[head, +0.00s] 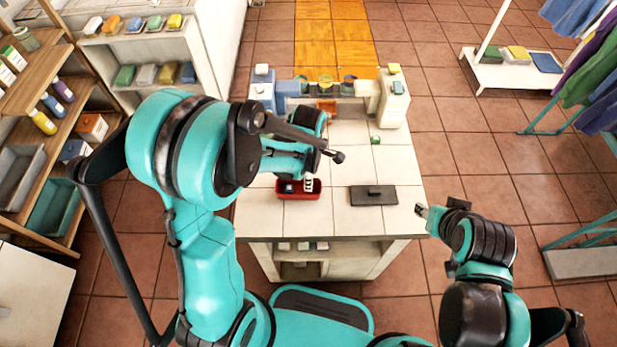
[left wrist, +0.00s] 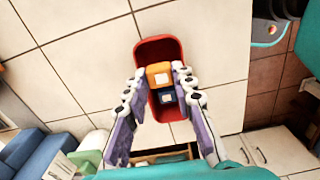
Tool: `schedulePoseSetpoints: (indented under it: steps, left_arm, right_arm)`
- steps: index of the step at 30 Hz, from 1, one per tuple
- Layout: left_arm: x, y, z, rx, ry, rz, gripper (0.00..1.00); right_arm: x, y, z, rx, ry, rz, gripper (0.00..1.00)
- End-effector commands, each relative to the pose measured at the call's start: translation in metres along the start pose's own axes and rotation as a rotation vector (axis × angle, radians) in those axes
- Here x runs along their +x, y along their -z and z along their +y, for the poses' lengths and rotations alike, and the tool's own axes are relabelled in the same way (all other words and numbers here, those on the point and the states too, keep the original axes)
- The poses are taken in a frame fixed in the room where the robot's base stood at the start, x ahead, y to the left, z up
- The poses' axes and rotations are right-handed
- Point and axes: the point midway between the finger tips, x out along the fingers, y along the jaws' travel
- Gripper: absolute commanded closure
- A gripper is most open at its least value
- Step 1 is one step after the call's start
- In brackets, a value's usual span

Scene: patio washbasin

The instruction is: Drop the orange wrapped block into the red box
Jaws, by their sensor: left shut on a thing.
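The orange wrapped block (left wrist: 158,75), with a pale label, sits between the fingertips of my left gripper (left wrist: 160,77) in the left wrist view. My left gripper (head: 308,184) is shut on it, over the red box. The red box (left wrist: 156,47) lies behind the block in that view; it also shows on the counter in the head view (head: 300,195). A blue block (left wrist: 167,98) with a white label appears inside the box, beside the orange one. The orange block is hidden in the head view. My right gripper (head: 421,210) is off the counter's right edge, its jaws unclear.
A dark slab (head: 373,195) lies on the tiled counter (head: 385,160) right of the box. A small green block (head: 375,140) lies further back. A white bottle-like container (head: 394,98) and blue items (head: 262,90) stand at the back. Shelves (head: 40,90) are at left.

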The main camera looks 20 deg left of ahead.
Motion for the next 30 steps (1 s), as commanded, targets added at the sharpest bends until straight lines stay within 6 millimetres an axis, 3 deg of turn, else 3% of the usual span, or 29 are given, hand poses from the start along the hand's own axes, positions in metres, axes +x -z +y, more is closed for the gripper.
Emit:
schedulePoseSetpoints:
  steps: [8, 9, 11, 23, 30]
  left_arm:
    - [0.0, 0.0, 0.0, 0.0, 0.0, 0.0, 0.91]
    - [0.0, 0.0, 0.0, 0.0, 0.0, 0.0, 0.65]
    - [0.0, 0.0, 0.0, 0.0, 0.0, 0.0, 0.51]
    - [-0.007, 0.0, 0.0, 0.0, 0.0, 0.0, 0.51]
    - [-0.052, 0.0, 0.0, 0.0, 0.0, 0.0, 0.51]
  right_arm:
    - [0.0, 0.0, 0.0, 0.0, 0.0, 0.0, 0.6]
    - [0.0, 0.0, 0.0, 0.0, 0.0, 0.0, 0.6]
    - [0.0, 0.0, 0.0, 0.0, 0.0, 0.0, 0.6]
    - [0.0, 0.0, 0.0, 0.0, 0.0, 0.0, 0.6]
    - [0.0, 0.0, 0.0, 0.0, 0.0, 0.0, 0.6]
